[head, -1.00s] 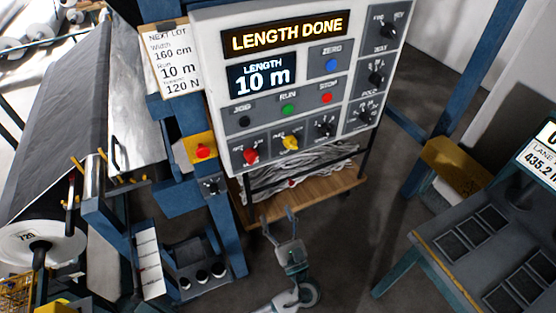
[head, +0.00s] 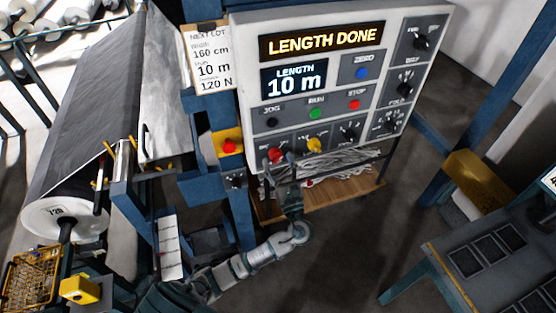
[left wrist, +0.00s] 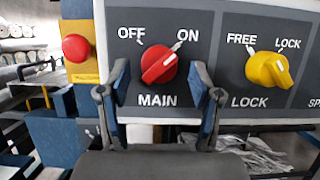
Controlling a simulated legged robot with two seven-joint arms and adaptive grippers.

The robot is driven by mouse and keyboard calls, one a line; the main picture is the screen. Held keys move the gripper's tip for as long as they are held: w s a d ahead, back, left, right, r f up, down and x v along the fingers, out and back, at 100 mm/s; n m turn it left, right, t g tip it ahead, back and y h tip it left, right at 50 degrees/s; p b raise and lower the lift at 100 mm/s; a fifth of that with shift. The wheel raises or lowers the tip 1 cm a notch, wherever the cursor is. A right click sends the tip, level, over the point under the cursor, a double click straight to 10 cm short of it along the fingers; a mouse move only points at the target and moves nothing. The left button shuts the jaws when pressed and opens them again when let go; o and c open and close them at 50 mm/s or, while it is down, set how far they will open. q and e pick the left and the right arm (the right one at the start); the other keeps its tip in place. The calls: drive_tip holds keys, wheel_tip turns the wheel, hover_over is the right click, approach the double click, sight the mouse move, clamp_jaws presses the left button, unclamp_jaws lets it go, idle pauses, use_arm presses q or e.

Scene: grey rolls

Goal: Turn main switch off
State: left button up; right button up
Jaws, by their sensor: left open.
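The main switch is a red knob (left wrist: 159,64) on a dark panel, labelled MAIN, with OFF at upper left and ON at upper right. Its white mark points up right towards ON. In the head view the same knob (head: 276,155) is at the lower left of the white control box (head: 238,85). My left gripper (left wrist: 160,80) is open, one finger on each side of the knob, with gaps showing. In the head view this gripper (head: 286,175) is just below the knob and partly overlaps the panel's lower edge. My right gripper is not in view.
A red button on a yellow plate (head: 230,146) is on the left. The display reads LENGTH DONE (head: 322,40).

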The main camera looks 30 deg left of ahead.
use_arm(q)
drive_tip(key=shift+w+a, duration=0.15)
drive_tip(key=shift+a, duration=0.1)
drive_tip(key=shift+d+r, duration=0.1)
drive_tip(key=c, duration=1.2)
drive_tip(key=shift+o, duration=0.2)
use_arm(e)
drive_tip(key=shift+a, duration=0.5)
